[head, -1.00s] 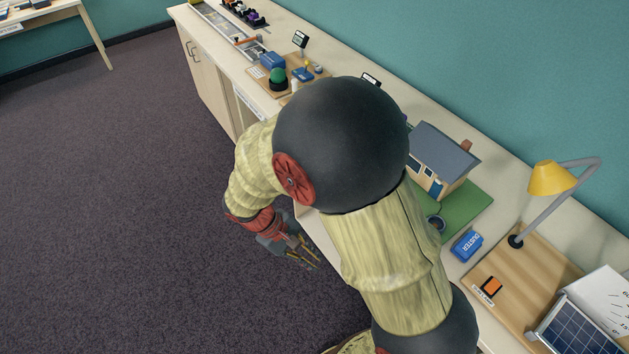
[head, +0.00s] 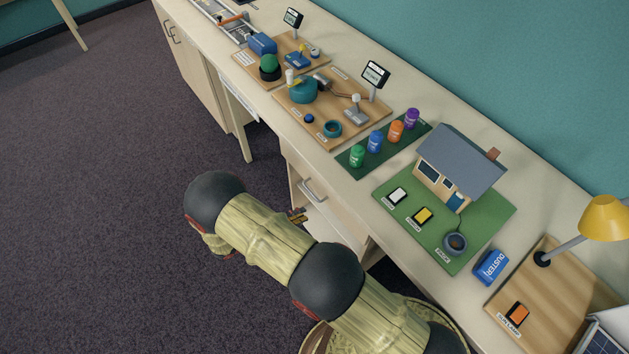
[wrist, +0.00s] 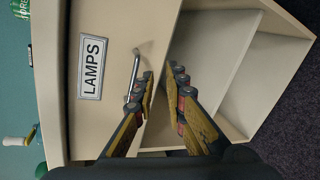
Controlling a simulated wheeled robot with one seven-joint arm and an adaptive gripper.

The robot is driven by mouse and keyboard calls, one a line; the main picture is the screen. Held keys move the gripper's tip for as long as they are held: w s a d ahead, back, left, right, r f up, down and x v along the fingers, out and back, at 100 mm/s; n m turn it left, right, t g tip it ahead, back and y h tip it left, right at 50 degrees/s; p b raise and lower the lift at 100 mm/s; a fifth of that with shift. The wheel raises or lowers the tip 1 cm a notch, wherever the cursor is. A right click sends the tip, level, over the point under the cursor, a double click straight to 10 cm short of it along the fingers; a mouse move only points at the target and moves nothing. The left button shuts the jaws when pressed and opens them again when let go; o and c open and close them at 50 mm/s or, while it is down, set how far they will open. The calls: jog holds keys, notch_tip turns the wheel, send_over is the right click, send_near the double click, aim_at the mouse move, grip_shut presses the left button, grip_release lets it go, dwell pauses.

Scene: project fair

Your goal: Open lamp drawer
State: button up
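The lamp drawer has a pale front with a "LAMPS" label (wrist: 92,67) and a metal bar handle (wrist: 134,72) in the wrist view. The handle also shows in the head view (head: 312,190) on the cabinet below the bench top. The drawer front looks flush with the cabinet, so it appears shut. My gripper (wrist: 160,72) is open and empty, its fingertips apart in front of the cabinet. The handle lies just left of the gap, close to the left finger; I cannot tell whether they touch. In the head view my arm hides most of the gripper (head: 298,216).
An open shelf compartment (wrist: 215,60) lies beside the drawer. Carpet (head: 90,200) in front of the bench is clear.

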aim_at(311, 192)
jog(key=w+a+r+m+t, duration=0.1)
jog(key=w+r+m+t, duration=0.1)
jog(key=w+r+m, duration=0.15)
jog(key=shift+n, duration=0.25)
jog(key=shift+f+b+x, duration=0.15)
jog(key=shift+b+x, duration=0.2)
jog(key=shift+x, duration=1.55)
jog(key=shift+f+b+x, duration=0.1)
jog(key=shift+b+x, duration=0.2)
jog(key=shift+x, duration=1.65)
jog(key=shift+a, duration=0.1)
jog(key=shift+c, duration=0.8)
grip_shut()
jog(key=shift+a, duration=0.1)
